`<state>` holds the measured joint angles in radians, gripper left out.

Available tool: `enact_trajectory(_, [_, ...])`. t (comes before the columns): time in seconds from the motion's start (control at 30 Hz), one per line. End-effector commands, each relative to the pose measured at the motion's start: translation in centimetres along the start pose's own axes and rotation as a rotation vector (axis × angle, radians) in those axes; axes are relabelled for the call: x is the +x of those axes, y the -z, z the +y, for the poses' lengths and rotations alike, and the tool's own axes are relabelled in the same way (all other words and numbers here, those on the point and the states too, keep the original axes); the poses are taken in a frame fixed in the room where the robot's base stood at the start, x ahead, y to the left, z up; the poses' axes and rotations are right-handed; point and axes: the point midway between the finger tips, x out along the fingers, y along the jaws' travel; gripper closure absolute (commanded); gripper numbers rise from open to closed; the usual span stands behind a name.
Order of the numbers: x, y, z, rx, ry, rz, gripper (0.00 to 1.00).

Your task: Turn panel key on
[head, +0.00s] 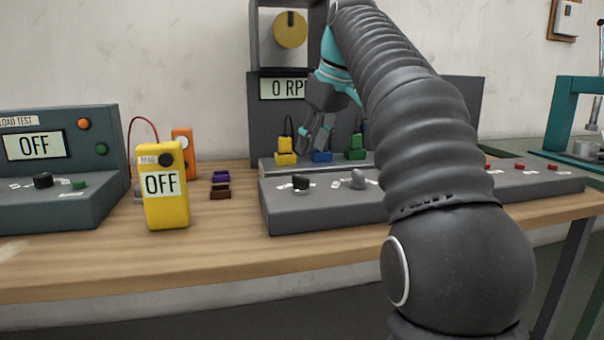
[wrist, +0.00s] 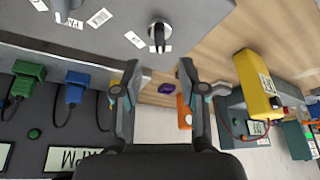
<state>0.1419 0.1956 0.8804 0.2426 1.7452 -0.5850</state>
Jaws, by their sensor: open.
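A grey control panel (head: 330,212) lies on the wooden bench. A black knob (head: 300,182) is at its left end, with a grey lever-like control (head: 358,180) to the right; their labels are too small to read, so I cannot tell which is the panel key. In the wrist view the black knob (wrist: 158,37) has a pale pointer and stands beyond my fingertips. My gripper (head: 317,142) is open and empty, above and behind the panel near the coloured plugs. Its two fingers (wrist: 159,68) are spread apart in the wrist view. My arm hides the panel's middle.
A yellow meter (head: 165,200) reading OFF stands left. A load-test box (head: 60,160) also reads OFF. Bench front-left is clear.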

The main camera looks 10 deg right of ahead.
Motion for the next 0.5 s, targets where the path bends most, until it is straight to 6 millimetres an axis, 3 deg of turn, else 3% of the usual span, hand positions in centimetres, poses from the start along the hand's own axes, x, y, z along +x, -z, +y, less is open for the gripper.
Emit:
enact_trajectory(0.3, [5.2,-0.1,-0.1,0.0,0.002,-0.003,0.58])
enact_trajectory(0.5, [7.3,0.0,0.0,0.0,0.0,-0.001,0.58])
